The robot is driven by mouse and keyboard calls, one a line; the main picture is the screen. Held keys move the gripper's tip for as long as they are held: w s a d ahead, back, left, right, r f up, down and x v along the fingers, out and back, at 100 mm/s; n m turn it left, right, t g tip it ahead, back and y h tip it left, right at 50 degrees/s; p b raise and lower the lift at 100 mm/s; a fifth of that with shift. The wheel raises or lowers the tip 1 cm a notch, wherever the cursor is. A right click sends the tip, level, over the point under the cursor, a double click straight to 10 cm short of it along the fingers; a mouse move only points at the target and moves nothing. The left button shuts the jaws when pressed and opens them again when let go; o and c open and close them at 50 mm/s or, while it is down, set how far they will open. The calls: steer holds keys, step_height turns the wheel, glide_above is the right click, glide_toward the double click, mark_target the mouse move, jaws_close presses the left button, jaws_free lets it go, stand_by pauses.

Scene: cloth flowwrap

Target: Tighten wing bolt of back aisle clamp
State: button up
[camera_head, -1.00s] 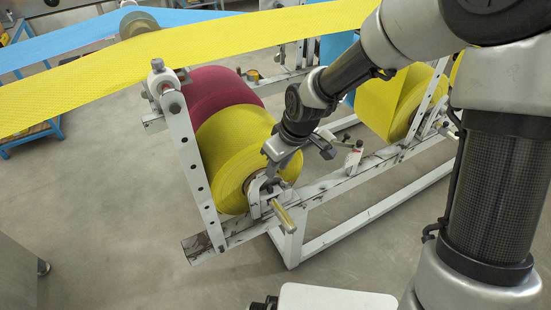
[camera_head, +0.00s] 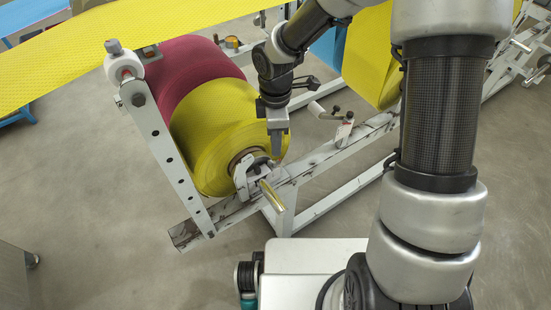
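A metal clamp (camera_head: 250,172) sits on the white frame rail at the near end of the yellow roll (camera_head: 212,135), around the roll's core. A brass-coloured bar (camera_head: 271,196) sticks out from it toward me. I cannot pick out its wing bolt for sure. Another clamp-like part (camera_head: 343,127) with a raised arm stands farther right on the same rail. I cannot tell which one is the back aisle clamp. My gripper (camera_head: 278,148) points down beside the yellow roll's right edge, above and right of the near clamp. Its fingers look close together, but their gap is unclear.
The white perforated rail (camera_head: 318,160) runs from lower left to upper right. A slanted white post (camera_head: 165,150) stands left of the yellow roll. A maroon roll (camera_head: 190,78) lies behind it. A yellow web (camera_head: 75,65) crosses overhead. Grey floor (camera_head: 90,190) at left is open.

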mark_target(276, 160)
step_height(276, 160, down, 7)
steer(key=shift+f+b, duration=0.15)
steer(key=shift+b, duration=0.7)
jaws_close()
